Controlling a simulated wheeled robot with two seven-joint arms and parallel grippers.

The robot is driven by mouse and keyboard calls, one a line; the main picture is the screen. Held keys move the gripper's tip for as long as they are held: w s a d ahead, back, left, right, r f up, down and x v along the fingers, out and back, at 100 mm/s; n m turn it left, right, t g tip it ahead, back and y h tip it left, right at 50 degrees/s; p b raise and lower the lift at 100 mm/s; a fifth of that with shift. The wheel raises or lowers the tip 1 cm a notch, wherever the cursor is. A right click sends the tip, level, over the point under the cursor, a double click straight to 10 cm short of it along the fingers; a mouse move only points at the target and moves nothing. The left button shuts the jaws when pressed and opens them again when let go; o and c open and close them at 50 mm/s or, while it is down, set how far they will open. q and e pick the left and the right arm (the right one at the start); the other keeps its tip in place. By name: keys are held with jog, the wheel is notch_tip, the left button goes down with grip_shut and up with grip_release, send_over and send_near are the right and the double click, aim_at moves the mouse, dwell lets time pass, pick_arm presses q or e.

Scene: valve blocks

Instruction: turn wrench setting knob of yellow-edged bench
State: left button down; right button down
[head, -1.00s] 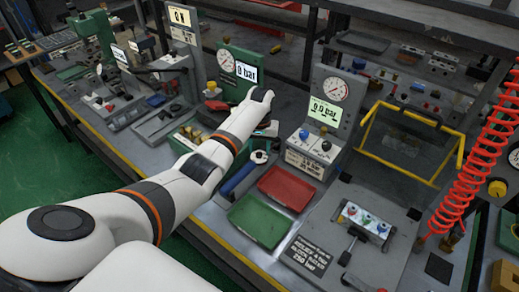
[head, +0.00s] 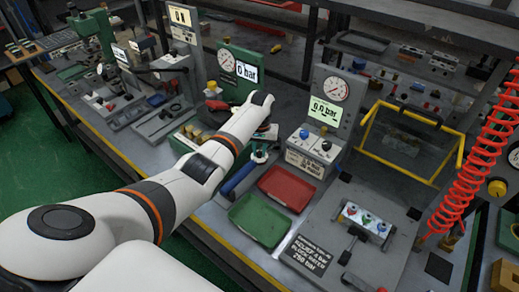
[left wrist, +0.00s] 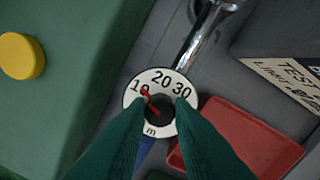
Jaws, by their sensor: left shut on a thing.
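The torque wrench lies on the bench with its blue handle (head: 238,179) toward the front. Its round white setting dial (left wrist: 133,95) shows 10, 20 and 30 in the left wrist view. The red pointer of the dark setting knob (left wrist: 157,108) points at about 10. My left gripper (left wrist: 160,109) has its green fingers on either side of the knob, shut on it. In the head view the left gripper (head: 262,147) is at the wrench's dial end, partly hidden by my own wrist. My right gripper is not in view.
A red tray (head: 287,188) and a green tray (head: 260,220) lie just right of the wrench. A gauge block (head: 325,120) stands behind them, and a green gauge panel (head: 235,72) stands behind my wrist. The bench has a yellow front edge (head: 213,245).

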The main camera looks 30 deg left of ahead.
aim_at(260, 153)
pick_arm(q)
jog(key=m+p, duration=0.2)
jog(key=m, duration=0.1)
jog(key=shift+r+m, duration=0.1)
jog(key=shift+m, duration=0.3)
jog(key=m, duration=0.2)
jog(key=shift+m+p, duration=0.3)
jog(key=shift+p, duration=0.05)
jog(key=shift+m, duration=1.5)
jog(key=c, duration=1.3)
grip_release()
notch_tip(260, 153, up, 12)
jog(key=shift+d+f+b, duration=0.1)
jog(key=shift+b, duration=0.25)
